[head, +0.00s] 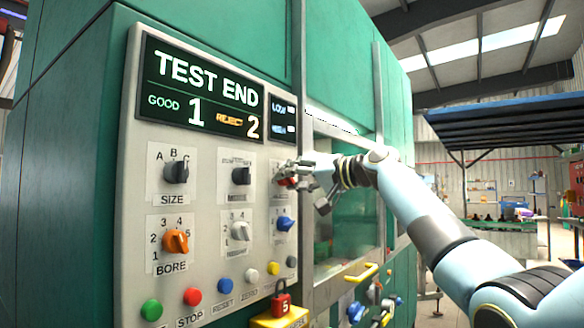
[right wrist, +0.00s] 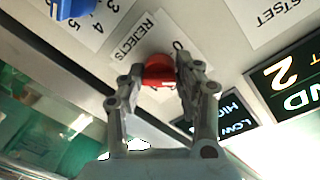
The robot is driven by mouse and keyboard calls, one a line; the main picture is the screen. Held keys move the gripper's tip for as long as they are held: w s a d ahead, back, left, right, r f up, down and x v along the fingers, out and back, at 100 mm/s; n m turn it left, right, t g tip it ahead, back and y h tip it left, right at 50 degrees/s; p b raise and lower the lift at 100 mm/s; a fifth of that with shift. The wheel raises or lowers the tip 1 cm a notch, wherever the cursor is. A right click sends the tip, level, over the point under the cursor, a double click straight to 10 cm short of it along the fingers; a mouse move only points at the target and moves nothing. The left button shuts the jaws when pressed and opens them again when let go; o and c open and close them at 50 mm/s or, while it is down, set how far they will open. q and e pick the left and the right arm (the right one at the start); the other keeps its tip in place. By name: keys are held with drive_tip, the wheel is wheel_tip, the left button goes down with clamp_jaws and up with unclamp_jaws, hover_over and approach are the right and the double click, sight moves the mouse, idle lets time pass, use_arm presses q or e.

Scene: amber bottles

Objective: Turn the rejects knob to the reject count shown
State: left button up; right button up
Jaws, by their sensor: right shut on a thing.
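The red rejects knob (right wrist: 159,72) sits on the panel beside a label reading REJECTS in the right wrist view. My right gripper (right wrist: 160,82) is shut on it, one finger on each side. In the head view the right gripper (head: 292,174) mostly covers the knob, so its pointer is hidden. In the wrist view the fingers hide most of the dial numbers around it; a 0 shows near it. The display (head: 203,92) reads TEST END, GOOD 1, REJECT 2. My left gripper is not in view.
Other knobs share the panel: black SIZE (head: 176,171), orange BORE (head: 176,241), a black one (head: 241,176), a grey one (head: 240,231) and a blue one (head: 285,224). A glass window (head: 340,200) lies to the right.

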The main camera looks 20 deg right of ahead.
drive_tip(key=shift+r+m+p, duration=0.15)
drive_tip(key=shift+m+p, duration=1.8)
drive_tip(key=shift+m, duration=0.55)
drive_tip(key=o, duration=1.1)
drive_tip(key=shift+o, duration=0.2)
drive_tip(key=shift+d, duration=0.1)
drive_tip(key=v, duration=1.2)
drive_tip(key=shift+w, duration=0.15)
